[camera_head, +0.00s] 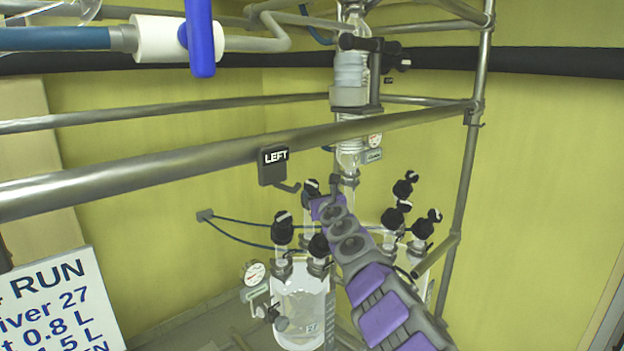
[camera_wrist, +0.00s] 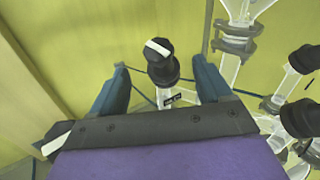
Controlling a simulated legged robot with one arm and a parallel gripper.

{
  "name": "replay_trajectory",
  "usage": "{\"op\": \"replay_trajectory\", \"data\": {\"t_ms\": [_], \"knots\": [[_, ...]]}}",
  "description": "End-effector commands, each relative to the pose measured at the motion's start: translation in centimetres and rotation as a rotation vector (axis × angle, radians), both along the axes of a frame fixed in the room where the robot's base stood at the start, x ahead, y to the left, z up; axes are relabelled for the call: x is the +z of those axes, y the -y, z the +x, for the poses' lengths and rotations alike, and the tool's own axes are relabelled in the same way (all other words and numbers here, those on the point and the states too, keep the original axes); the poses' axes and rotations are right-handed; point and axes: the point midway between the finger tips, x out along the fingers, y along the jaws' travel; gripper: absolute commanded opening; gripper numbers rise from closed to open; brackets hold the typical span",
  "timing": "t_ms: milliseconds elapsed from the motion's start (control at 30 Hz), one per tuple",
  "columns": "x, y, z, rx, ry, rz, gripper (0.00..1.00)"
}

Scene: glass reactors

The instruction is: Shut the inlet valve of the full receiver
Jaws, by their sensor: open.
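My gripper (camera_head: 322,203) is by the back knob. In the wrist view, my open gripper (camera_wrist: 159,66) has a black knob (camera_wrist: 158,60) with a slanted white bar between and slightly beyond its blue fingers. Contact is not visible. The small label (camera_wrist: 172,99) below it is unreadable.
A second glass vessel (camera_head: 385,238) with several black knobs (camera_head: 423,228) stands right, partly hidden by my arm. Steel rails (camera_head: 200,167) cross in front. A sign (camera_head: 58,305) mentioning 27 is lower left. A gauge (camera_head: 254,273) is beside the receiver.

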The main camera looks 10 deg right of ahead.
Motion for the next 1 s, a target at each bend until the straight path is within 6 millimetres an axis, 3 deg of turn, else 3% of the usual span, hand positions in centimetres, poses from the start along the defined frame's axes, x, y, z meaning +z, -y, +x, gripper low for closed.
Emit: {"op": "replay_trajectory", "data": {"t_ms": [1000], "knots": [[0.3,-0.9,6.4,0.002,0.001,0.005,0.78]]}}
